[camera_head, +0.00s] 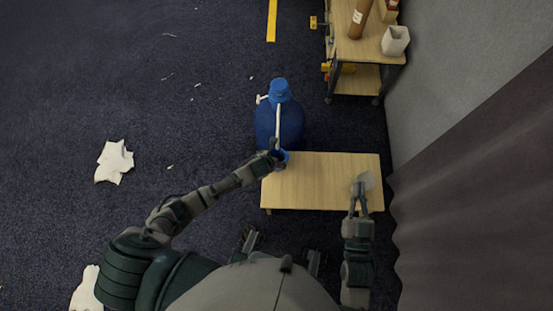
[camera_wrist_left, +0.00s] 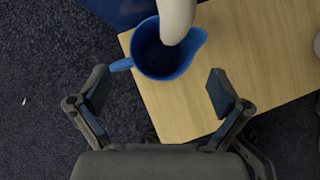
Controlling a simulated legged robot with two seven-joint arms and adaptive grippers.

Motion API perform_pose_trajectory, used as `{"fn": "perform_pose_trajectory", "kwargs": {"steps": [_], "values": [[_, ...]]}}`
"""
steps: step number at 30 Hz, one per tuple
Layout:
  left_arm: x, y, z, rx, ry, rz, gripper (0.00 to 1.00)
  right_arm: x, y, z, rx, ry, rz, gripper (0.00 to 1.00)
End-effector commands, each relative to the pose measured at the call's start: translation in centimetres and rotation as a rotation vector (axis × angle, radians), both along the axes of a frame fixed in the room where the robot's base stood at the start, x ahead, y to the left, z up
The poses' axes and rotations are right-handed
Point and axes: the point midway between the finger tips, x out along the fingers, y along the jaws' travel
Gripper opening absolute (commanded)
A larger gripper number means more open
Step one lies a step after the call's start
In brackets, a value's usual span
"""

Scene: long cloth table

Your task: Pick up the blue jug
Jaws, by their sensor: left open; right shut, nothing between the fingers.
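The blue jug (camera_wrist_left: 160,62) stands at the table's left corner in the left wrist view, with its handle to the left and its spout to the right. A white rounded piece (camera_wrist_left: 177,18) overlaps the top of its opening. In the head view the jug (camera_head: 283,156) is small and partly hidden by my left gripper (camera_head: 274,152). In the left wrist view my left gripper (camera_wrist_left: 158,92) is open, with its fingers apart on either side below the jug and nothing between them. My right gripper (camera_head: 358,186) is shut over the table's right end.
The low wooden table (camera_head: 325,185) is mostly bare, with a translucent whitish object (camera_head: 365,180) beside my right gripper. A large blue water bottle (camera_head: 272,126) stands behind the left corner. A wooden shelf cart (camera_head: 372,45) and a dark curtain (camera_head: 470,175) are at the right.

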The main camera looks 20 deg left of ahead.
Motion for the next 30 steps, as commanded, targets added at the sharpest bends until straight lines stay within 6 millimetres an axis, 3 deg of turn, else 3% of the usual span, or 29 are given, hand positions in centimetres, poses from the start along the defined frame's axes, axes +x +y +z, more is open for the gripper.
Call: {"fn": "perform_pose_trajectory", "kwargs": {"steps": [1,7,12,19,20,30], "values": [[0.1,0.1,-1.2,-0.001,0.007,0.003,1.0,-0.1,0.2,0.2,0.018,-0.052,0.001,0.0],[1.3,-0.1,-2.9,0.0,0.005,0.001,1.0,-1.1,0.1,3.0,0.085,-0.261,-0.003,0.0],[1.7,-0.2,-3.2,0.001,0.003,0.001,1.0,-1.7,-0.1,4.3,0.113,-0.345,-0.004,0.0],[1.8,-0.2,-3.2,0.001,0.002,0.001,1.0,-1.8,-0.1,4.5,0.114,-0.354,-0.004,0.0],[1.8,-0.2,-3.2,0.001,0.002,0.001,0.95,-1.8,-0.1,4.5,0.114,-0.353,-0.004,0.0],[1.8,-0.1,-3.3,0.002,0.004,0.001,0.1,-1.6,-0.1,4.4,0.113,-0.35,-0.004,0.0]]}}
